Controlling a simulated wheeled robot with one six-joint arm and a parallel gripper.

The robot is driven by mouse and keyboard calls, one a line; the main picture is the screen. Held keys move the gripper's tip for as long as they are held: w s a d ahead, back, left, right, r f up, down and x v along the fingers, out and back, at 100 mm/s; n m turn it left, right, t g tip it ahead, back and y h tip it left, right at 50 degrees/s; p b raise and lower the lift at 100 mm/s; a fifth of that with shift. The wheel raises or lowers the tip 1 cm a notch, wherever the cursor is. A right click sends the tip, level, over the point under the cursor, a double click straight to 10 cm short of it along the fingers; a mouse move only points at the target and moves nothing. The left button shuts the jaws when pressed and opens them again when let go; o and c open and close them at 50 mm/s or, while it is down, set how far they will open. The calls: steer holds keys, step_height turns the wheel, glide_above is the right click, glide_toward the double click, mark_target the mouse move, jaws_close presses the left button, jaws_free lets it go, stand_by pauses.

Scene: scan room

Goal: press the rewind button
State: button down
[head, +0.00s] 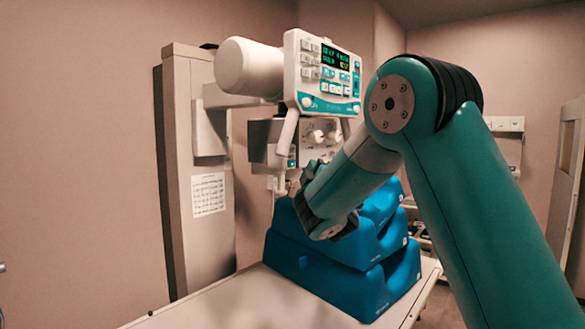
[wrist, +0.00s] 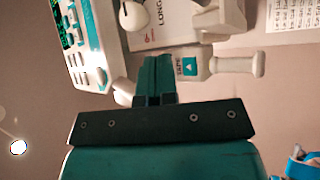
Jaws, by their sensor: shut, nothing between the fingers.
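A white control panel (head: 325,72) with a lit green and yellow display and rows of small grey and teal buttons hangs at the upper middle. Its side and some buttons show at the upper left of the wrist view (wrist: 88,50). The button markings are too small to read, so I cannot tell which one is rewind. My gripper (wrist: 155,60) is shut and empty. Its fingertips are right of the panel in the wrist view, beside a teal tag with a white triangle (wrist: 190,66). In the head view my arm partly hides the gripper.
A white cylindrical housing (head: 248,67) joins the panel's left side. A tall beige column (head: 190,150) stands at the left. Stacked blue foam supports (head: 340,270) sit on a pale table (head: 235,300) below my wrist. A white device with knobs (head: 318,133) is behind the panel.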

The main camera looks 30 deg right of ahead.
steer(key=shift+s+d, duration=0.2)
steer(key=shift+s, duration=0.3)
steer(key=shift+s+d, duration=0.15)
steer(key=shift+s, duration=0.3)
steer(key=s+a+f+m+g+y+b, duration=0.1)
steer(key=s+a+f+m+g+y, duration=0.25)
steer(key=s+a+f+g, duration=0.35)
steer(key=s+a+f+m+g+y+b, duration=0.1)
steer(key=s+a+f+m+g+y, duration=0.3)
steer(key=a+f, duration=0.5)
steer(key=s+a+f+n+g+y, duration=0.2)
steer(key=s+a+g, duration=0.3)
steer(key=s, duration=0.6)
steer(key=s+a+f+n+g+y, duration=0.2)
steer(key=s+a+g, duration=0.3)
steer(key=s, duration=0.7)
steer(key=shift+a+g+b, duration=0.3)
steer(key=shift+a+b, duration=0.1)
steer(key=shift+a, duration=0.25)
steer(key=shift+y, duration=0.25)
